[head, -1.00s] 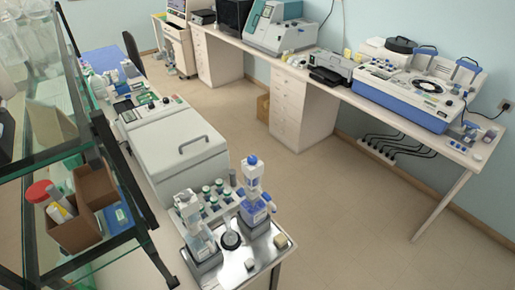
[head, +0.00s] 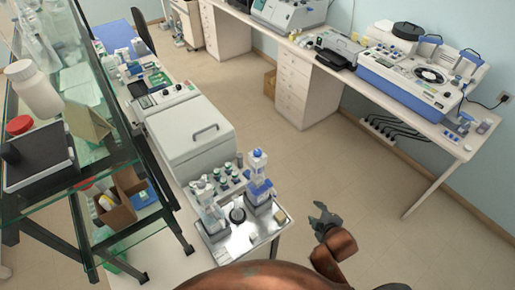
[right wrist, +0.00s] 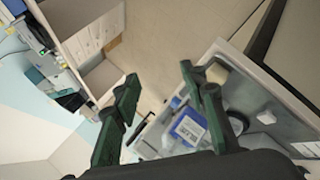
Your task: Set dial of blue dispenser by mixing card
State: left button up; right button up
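The blue dispenser (head: 259,183), a bottle with a blue top, stands upright on a shiny metal tray (head: 240,237) at the near end of the left bench. A second, paler dispenser (head: 212,218) stands to its left. My right gripper (head: 320,217) is open and empty, to the right of the tray and apart from it. In the right wrist view the blue bottle (right wrist: 188,130) shows just beyond the open green fingers (right wrist: 158,75), not held. The dispenser's dial and the mixing card cannot be made out. My left gripper is not in view.
A rack of green-banded bottles (head: 225,180) stands behind the dispensers, and a lidded grey box (head: 192,140) farther back. A glass shelf unit (head: 125,150) stands at the left. Floor is open between the bench and the right-hand bench (head: 425,125).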

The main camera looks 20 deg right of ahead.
jog(key=w+a+r+n+t+y, duration=0.2)
jog(key=w+a+r+n+t, duration=0.3)
jog(key=w+r+n, duration=0.55)
jog(key=n+t+y, duration=0.3)
jog(key=n+y, duration=0.3)
jog(key=n, duration=1.2)
send_near(260, 154)
jog(key=x, duration=0.5)
jog(key=shift+m, duration=0.25)
jog(key=p+x, duration=0.2)
jog(key=x, duration=0.4)
jog(key=shift+w+a, duration=0.1)
jog(key=shift+w, duration=0.15)
grip_shut()
